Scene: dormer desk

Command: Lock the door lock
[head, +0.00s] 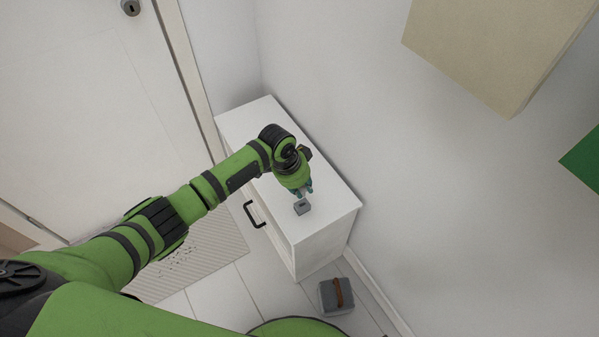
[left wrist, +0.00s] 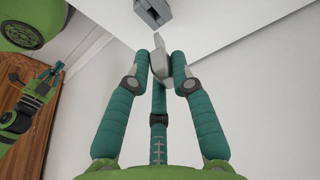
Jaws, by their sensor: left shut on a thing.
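The door lock (head: 131,7) is a dark round fitting on the white door, at the top left of the head view and partly cut by the frame edge. My left gripper (head: 302,190) is over the white cabinet's top, far from the lock. In the left wrist view its teal fingers are shut on a small grey key-like piece (left wrist: 158,62) with a narrow end sticking out past the fingertips. A small grey block (head: 301,207) sits just beyond the fingertips; it also shows in the left wrist view (left wrist: 153,12). My right gripper (left wrist: 50,74) appears small at the left of that view, its opening unclear.
The white cabinet (head: 335,215) stands against the wall, with a black handle (head: 254,214) on its front. A grey box with a brown strap (head: 335,297) is on the floor beside it. A ribbed mat (head: 215,235) lies before the white door (head: 95,110).

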